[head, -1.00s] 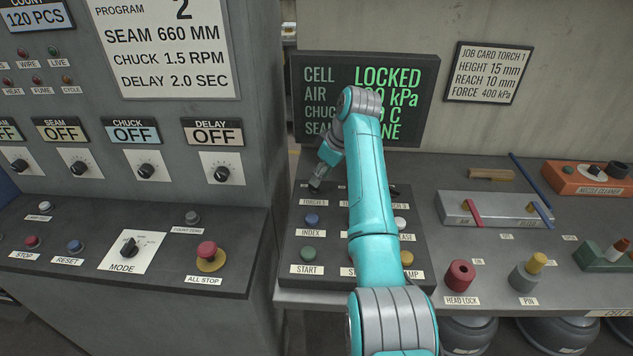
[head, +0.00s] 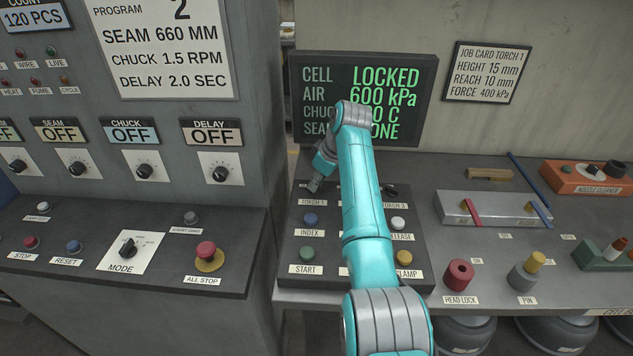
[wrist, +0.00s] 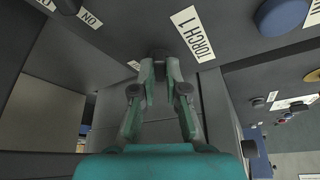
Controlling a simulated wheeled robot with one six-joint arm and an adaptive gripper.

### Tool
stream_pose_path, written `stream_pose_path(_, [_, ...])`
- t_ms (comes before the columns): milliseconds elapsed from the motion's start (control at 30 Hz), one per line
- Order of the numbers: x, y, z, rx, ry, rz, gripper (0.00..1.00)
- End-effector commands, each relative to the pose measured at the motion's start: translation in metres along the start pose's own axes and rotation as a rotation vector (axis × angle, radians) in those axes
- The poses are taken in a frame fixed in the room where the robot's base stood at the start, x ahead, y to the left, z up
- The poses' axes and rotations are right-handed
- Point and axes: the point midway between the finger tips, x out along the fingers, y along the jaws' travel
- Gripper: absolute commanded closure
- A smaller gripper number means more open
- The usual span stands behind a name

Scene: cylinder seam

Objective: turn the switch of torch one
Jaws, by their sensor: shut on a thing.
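The torch 1 switch (wrist: 159,54) is a small dark knob at the top left of the button panel, beside the "TORCH 1" label (wrist: 197,34). In the wrist view my gripper (wrist: 160,70) has its two green fingers closed on either side of this knob. In the head view my gripper (head: 314,186) is down at the panel just above the torch 1 label (head: 313,202), and it hides the switch. The angle of the knob cannot be made out.
The panel (head: 292,235) also carries a blue index button (head: 310,219), a green start button (head: 308,252), a white release button (head: 398,223) and a dark torch 3 switch (head: 391,190). My arm covers its middle column. A display (head: 365,75) stands behind.

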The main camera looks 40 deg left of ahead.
Motion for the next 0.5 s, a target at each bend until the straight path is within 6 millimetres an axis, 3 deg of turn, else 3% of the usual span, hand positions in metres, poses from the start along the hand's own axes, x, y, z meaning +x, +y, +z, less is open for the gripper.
stream_pose_path(500, [0.0008, -0.0025, -0.0001, 0.184, 0.001, 0.077, 1.00])
